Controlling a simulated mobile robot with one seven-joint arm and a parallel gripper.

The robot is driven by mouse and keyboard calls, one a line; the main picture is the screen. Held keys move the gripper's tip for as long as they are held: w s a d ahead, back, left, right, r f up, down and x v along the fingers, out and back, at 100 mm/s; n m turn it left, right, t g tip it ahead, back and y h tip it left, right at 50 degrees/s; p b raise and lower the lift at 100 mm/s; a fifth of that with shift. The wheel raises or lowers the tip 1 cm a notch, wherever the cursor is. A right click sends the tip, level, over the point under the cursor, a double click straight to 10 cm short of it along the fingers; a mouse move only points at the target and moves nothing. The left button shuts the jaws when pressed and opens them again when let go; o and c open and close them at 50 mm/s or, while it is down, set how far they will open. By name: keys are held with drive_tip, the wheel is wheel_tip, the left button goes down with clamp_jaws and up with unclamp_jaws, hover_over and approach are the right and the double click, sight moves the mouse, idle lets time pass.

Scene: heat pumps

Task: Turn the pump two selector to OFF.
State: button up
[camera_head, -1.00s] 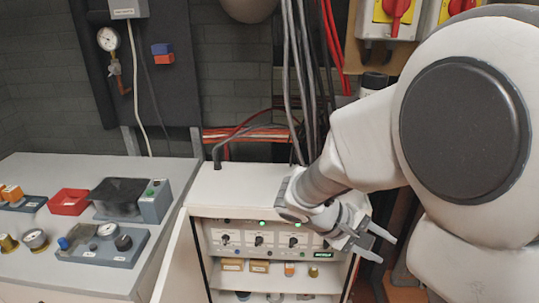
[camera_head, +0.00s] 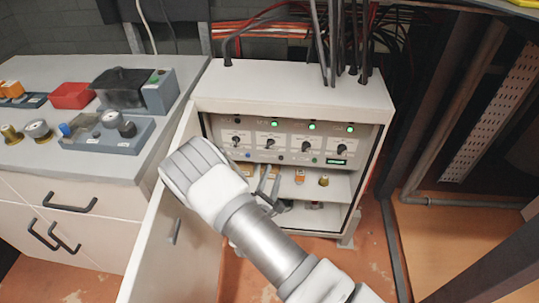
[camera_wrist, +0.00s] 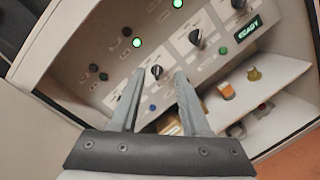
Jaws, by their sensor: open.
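The control panel (camera_head: 290,155) sits inside the open white cabinet and carries a row of several black selector knobs. Its small labels are unreadable, so I cannot confirm which knob is pump two. The second knob from the left (camera_head: 270,142) also shows in the wrist view (camera_wrist: 157,72), where it appears between my fingertips. My gripper (camera_wrist: 153,75) is open and empty. In the head view my gripper (camera_head: 269,176) is just below the panel, in front of the shelf. I cannot tell whether it touches anything. The leftmost knob is hidden in the wrist view.
Green lamps (camera_head: 312,127) glow above three knobs; a green display reading READY (camera_wrist: 247,29) is at the panel's lower right. The cabinet door (camera_head: 170,235) stands open on the left. Small parts stand on the shelf (camera_head: 338,187) below. A workbench (camera_head: 130,165) is at left.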

wheel_tip(320, 180, down, 4)
drive_tip(key=s+a+n+y, duration=0.1)
drive_tip(key=a+n+y, duration=0.1)
drive_tip(key=b, duration=0.5)
approach(270, 147)
drive_tip(key=shift+y, duration=0.3)
drive_tip(key=w, duration=0.8)
drive_tip(key=shift+w+d, duration=0.3)
clamp_jaws()
